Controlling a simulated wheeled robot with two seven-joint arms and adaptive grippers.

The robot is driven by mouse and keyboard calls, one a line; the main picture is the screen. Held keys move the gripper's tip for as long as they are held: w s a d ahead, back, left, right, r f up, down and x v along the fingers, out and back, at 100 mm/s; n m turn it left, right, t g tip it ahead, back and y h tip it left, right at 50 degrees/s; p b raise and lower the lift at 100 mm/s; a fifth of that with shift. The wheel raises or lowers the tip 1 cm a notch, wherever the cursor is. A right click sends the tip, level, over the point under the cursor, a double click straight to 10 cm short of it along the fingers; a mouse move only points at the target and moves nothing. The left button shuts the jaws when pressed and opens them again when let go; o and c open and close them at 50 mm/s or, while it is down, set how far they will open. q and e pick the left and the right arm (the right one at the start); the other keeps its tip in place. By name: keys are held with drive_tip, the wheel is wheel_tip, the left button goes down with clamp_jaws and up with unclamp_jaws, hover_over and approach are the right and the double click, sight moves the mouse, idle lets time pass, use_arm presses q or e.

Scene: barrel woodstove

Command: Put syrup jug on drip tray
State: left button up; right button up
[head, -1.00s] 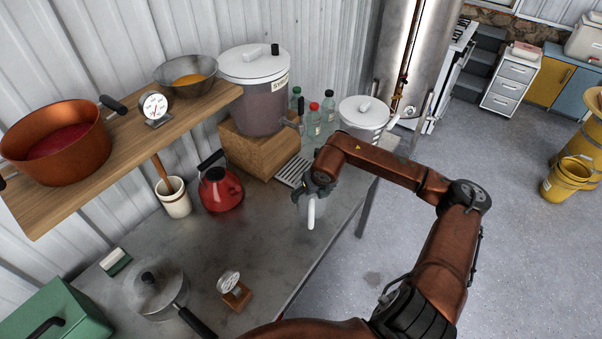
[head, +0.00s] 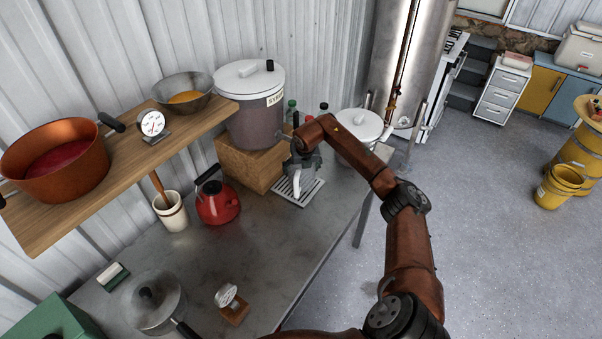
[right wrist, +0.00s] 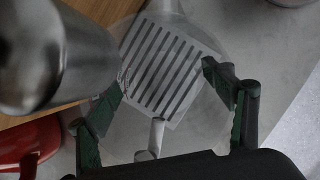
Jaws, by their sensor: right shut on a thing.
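The syrup jug (head: 297,184), clear with a pale handle, is held in my right gripper (head: 304,160). In the right wrist view the jug's handle (right wrist: 156,138) shows between the two fingers of the gripper (right wrist: 163,82), and its round see-through body spans them. The slatted metal drip tray (head: 316,187) lies on the bench by the wooden block. In the right wrist view the drip tray (right wrist: 178,60) shows through and beyond the jug. The jug is over the tray; I cannot tell whether its base touches. My left gripper is not in view.
A large lidded syrup pot (head: 253,112) stands on a wooden block (head: 245,165) close left of my gripper. A red kettle (head: 217,203) is further left. Several bottles and a white lidded pail (head: 358,138) stand behind.

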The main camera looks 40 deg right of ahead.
sight(300, 174)
drive_tip(key=shift+w+d, duration=0.25)
drive_tip(key=shift+w, duration=0.3)
drive_tip(key=shift+f+p, duration=0.35)
drive_tip(key=shift+f, duration=1.4)
drive_tip(key=o, duration=1.3)
drive_tip(key=shift+f, duration=0.1)
drive_tip(key=shift+s+r, duration=0.15)
drive_tip(key=shift+r, duration=0.3)
drive_tip(key=b+v, duration=0.1)
drive_tip(key=v, duration=1)
